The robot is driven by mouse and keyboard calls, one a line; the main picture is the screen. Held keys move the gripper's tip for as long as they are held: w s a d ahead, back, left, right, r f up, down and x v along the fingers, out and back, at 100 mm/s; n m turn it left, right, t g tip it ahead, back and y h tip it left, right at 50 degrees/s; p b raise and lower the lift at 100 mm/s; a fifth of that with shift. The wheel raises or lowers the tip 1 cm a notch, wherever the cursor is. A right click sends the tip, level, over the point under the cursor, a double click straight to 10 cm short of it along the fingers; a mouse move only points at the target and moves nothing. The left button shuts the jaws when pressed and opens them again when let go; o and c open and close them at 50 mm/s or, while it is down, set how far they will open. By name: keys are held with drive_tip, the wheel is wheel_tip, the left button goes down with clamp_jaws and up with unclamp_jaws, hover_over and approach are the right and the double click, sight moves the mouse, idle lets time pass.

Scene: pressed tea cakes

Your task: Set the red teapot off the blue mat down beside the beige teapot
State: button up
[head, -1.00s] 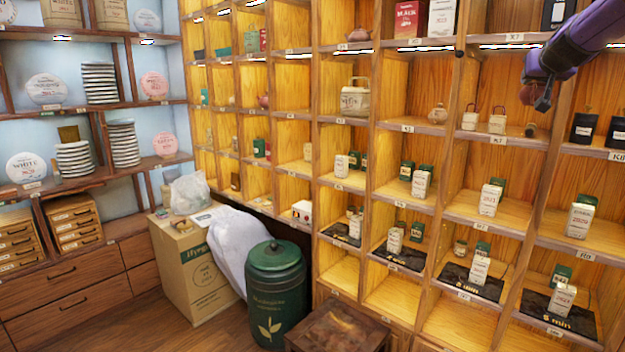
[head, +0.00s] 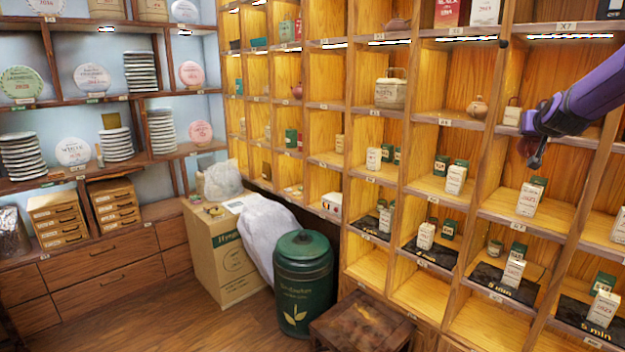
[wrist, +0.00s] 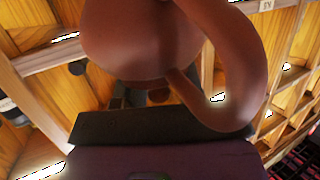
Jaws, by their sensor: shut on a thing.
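A glossy reddish-brown teapot (wrist: 135,45) fills the top of the wrist view, with its curved handle (wrist: 245,75) at the right. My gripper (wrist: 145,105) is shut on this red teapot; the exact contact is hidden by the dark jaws. In the head view my gripper (head: 536,158) hangs in front of the shelf wall at the right, and the held pot is barely discernible there. I see no blue mat in either current view.
Shelf dividers separate the compartments. A green canister (head: 303,280), a carton (head: 222,262) and a dark wooden stool (head: 362,325) stand on the floor. Open floor (head: 205,325) lies at the lower left.

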drive_tip(key=a+f+n+y, duration=0.1)
drive_tip(key=a+f, duration=0.6)
drive_tip(key=f, duration=0.3)
drive_tip(key=a+f+n+y, duration=0.1)
drive_tip(key=a+f, duration=0.6)
drive_tip(key=f, duration=0.3)
drive_tip(key=w+a+f+n+t+y, duration=0.1)
drive_tip(key=a+f, duration=0.6)
drive_tip(key=f, duration=0.3)
drive_tip(key=shift+f+y, duration=0.4)
drive_tip(key=shift+n+y, duration=0.9)
drive_tip(key=s+a+f, duration=0.2)
drive_tip(key=a, duration=0.1)
drive_tip(key=s+a+f, duration=0.2)
drive_tip(key=a, duration=0.1)
drive_tip(key=s+a+f, duration=0.1)
drive_tip(key=a+f, duration=0.2)
drive_tip(key=shift+s+a+f, duration=0.1)
drive_tip(key=shift+s+a, duration=0.2)
drive_tip(key=shift+s, duration=0.1)
drive_tip(key=s+f, duration=0.6)
drive_tip(key=f, duration=0.1)
drive_tip(key=shift+a+f, duration=0.1)
drive_tip(key=shift+a, duration=0.25)
drive_tip(key=shift+w+d, duration=0.1)
drive_tip(key=shift+d, duration=0.1)
